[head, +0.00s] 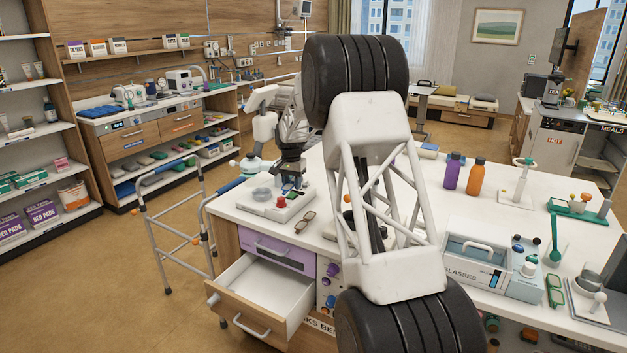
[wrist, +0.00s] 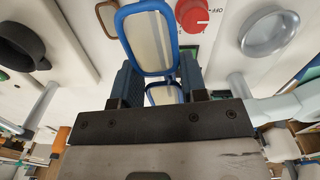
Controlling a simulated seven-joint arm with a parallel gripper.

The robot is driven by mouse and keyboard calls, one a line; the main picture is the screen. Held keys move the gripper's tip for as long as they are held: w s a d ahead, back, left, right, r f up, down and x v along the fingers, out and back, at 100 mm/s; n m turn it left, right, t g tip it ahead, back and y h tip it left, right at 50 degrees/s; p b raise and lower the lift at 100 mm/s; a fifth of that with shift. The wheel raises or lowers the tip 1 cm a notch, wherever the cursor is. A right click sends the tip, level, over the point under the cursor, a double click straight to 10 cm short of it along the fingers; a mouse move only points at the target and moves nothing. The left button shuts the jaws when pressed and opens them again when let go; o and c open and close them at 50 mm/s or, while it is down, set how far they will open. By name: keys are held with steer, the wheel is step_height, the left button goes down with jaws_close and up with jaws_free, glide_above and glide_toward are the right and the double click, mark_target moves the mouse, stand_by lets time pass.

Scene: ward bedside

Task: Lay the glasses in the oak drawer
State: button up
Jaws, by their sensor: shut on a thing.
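My gripper (head: 291,178) is over the left part of the white worktop in the head view, above a device with a red knob. In the wrist view its two dark fingers (wrist: 158,84) are shut on blue-framed glasses (wrist: 175,57). One lens sticks up beyond the fingers and the other is partly hidden low between them. I cannot make out the held glasses in the head view. The oak drawer (head: 248,318) is pulled open below the worktop's left end; its white inside looks empty. The gripper is above and behind it, apart from it.
A closed purple drawer (head: 275,251) is above the oak one. Brown glasses (head: 305,222) lie near the worktop's front edge. A walker (head: 170,205) stands left. A glasses case (head: 478,272) and green glasses (head: 555,291) are right.

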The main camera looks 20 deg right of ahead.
steer(key=s+a+f+n, duration=0.2)
steer(key=s+a+f, duration=0.25)
steer(key=a, duration=0.55)
steer(key=s+a+f+n, duration=0.3)
steer(key=a+f, duration=0.2)
steer(key=a, duration=0.4)
steer(key=s+a+f+n, duration=0.2)
steer(key=s+a+f, duration=0.2)
steer(key=a, duration=0.6)
steer(key=m, duration=0.9)
glide_above(263, 297)
step_height(263, 297, down, 17)
steer(key=shift+s+f, duration=0.15)
steer(key=shift+f, duration=0.05)
steer(key=shift+f, duration=0.1)
steer(key=shift+f, duration=2.75)
steer(key=shift+f, duration=0.65)
